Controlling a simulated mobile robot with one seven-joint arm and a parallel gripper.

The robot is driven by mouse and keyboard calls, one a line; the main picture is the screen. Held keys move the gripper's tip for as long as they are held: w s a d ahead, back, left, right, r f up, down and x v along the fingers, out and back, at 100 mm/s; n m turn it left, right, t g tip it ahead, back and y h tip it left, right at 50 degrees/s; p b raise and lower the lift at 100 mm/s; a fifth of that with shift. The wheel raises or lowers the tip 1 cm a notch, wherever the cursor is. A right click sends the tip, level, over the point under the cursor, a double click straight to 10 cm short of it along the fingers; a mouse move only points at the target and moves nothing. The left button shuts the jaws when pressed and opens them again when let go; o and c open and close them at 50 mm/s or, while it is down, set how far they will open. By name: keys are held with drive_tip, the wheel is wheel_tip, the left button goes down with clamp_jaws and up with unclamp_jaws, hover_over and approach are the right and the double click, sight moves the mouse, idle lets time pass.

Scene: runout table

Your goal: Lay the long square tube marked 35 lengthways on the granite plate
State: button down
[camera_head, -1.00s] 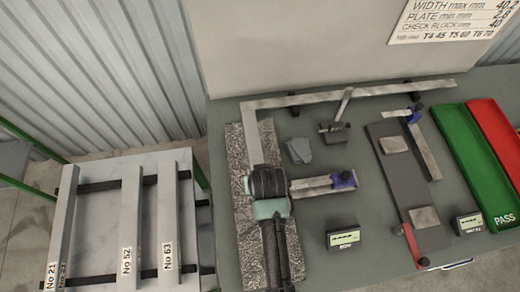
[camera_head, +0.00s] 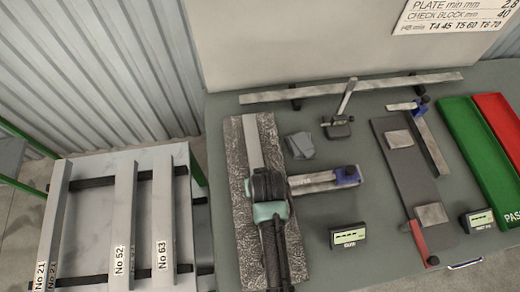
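The granite plate (camera_head: 237,165) is a long speckled slab at the left of the table, running from back to front. A long pale square tube (camera_head: 253,140) lies along it in the picture, its far end near the plate's far edge. My gripper (camera_head: 268,187) is over the tube from above and the tube moves with it. My gripper and arm hide the fingertips and the near part of the tube. No number 35 shows on the visible part. I cannot tell whether the tube touches the plate.
Tubes marked 21, 52 and 63 lie on a rack (camera_head: 85,183) at left. A straight bar (camera_head: 370,88) crosses the table's back. A caliper (camera_head: 325,180) lies right of the plate, near a grey block (camera_head: 300,146) and a display (camera_head: 348,236). Green (camera_head: 475,140) and red trays stand far right.

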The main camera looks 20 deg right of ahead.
drive_tip(key=shift+w+f+b, duration=0.1)
drive_tip(key=shift+f+b, duration=0.2)
drive_tip(key=shift+f, duration=0.05)
idle(0.3)
drive_tip(key=shift+c, duration=1.6)
unclamp_jaws()
drive_tip(key=shift+o, duration=0.4)
drive_tip(key=shift+f, duration=0.1)
drive_tip(key=b+v, duration=0.1)
drive_tip(key=v, duration=1.2)
